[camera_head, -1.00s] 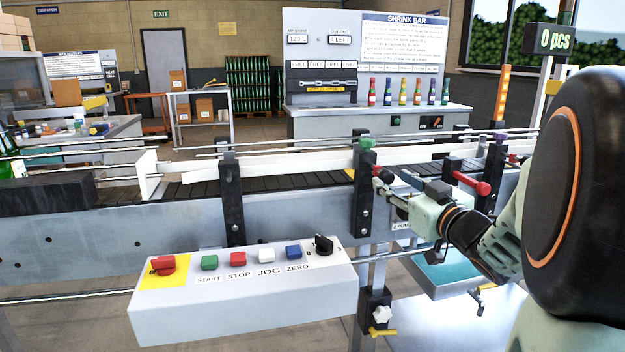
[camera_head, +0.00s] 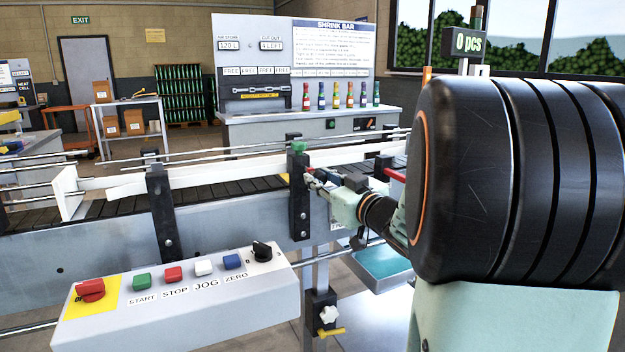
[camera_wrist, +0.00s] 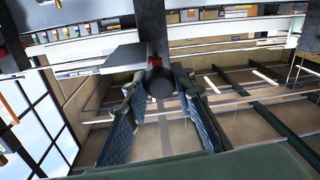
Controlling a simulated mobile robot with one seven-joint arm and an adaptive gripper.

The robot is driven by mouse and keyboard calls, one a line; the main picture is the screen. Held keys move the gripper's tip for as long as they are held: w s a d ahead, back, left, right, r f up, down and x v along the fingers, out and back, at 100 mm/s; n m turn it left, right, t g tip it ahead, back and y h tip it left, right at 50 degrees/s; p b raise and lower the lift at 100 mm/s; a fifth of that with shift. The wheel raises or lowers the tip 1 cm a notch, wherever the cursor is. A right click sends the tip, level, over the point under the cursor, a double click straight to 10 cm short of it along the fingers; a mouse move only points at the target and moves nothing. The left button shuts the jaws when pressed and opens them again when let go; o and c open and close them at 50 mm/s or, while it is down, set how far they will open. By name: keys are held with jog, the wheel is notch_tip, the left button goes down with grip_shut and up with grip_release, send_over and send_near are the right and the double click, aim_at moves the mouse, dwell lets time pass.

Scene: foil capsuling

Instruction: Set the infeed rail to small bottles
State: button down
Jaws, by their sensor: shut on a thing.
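The infeed rail (camera_head: 235,178) is a long white strip with thin metal rods above the dark conveyor belt. Black upright brackets hold it: a left one (camera_head: 165,210) and a middle one (camera_head: 299,215) with a green knob (camera_head: 299,147) on top. My gripper (camera_head: 312,181) is at the front of the middle bracket, just below the green knob. In the wrist view my fingers (camera_wrist: 160,100) are closed around a round black knob (camera_wrist: 160,86) at the bracket. In the head view that knob is mostly hidden by the gripper.
A control box (camera_head: 180,295) with coloured buttons and a black selector stands in front of the conveyor. A teal tray (camera_head: 382,262) lies at right. My arm covers the right side.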

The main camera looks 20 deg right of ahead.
jog(key=shift+w, duration=0.1)
jog(key=shift+w, duration=0.55)
jog(key=c, duration=1.6)
grip_release()
jog(key=s, duration=0.7)
jog(key=shift+s+d, duration=0.3)
jog(key=shift+d, duration=0.1)
